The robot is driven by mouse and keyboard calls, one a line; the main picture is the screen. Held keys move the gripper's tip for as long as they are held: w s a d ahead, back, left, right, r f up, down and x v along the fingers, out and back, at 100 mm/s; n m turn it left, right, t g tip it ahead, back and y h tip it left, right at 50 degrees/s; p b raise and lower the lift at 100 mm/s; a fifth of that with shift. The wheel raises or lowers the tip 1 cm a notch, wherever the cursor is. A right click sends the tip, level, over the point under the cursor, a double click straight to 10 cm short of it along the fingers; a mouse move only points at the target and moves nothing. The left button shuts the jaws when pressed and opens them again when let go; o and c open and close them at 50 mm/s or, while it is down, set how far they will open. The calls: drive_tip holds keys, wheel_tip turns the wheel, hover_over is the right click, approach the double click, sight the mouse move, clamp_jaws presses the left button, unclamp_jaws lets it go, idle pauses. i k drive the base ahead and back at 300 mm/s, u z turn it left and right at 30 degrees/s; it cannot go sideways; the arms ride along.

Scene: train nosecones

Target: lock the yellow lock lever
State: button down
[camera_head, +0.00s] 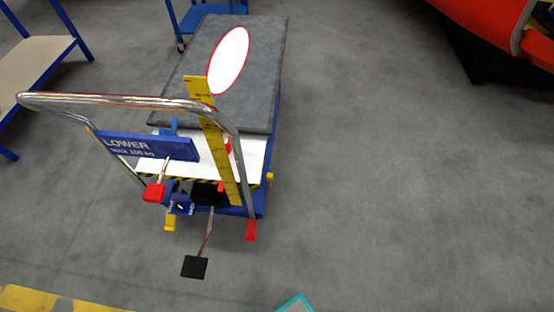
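A blue lift cart with a chrome push handle (110,99) stands left of centre in the head view. A small yellow lever-like piece (170,222) hangs at the cart's lower left, beside a blue block (181,204). Another small yellow piece (270,178) sits at the cart's right side. I cannot tell for certain which one is the lock lever, or its lock position. My gripper is not in view.
Red pieces (154,192) and (251,231) flank the cart's near end, and a black pedal (195,267) sticks out in front. A yellow ruler (216,140) rises past the handle. A workbench (35,65) stands left.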

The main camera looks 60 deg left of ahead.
sight(269, 175)
drive_tip(key=u, duration=0.3)
drive_tip(key=i, duration=0.65)
drive_tip(key=u, duration=1.4)
drive_tip(key=i, duration=0.7)
drive_tip(key=u, duration=0.7)
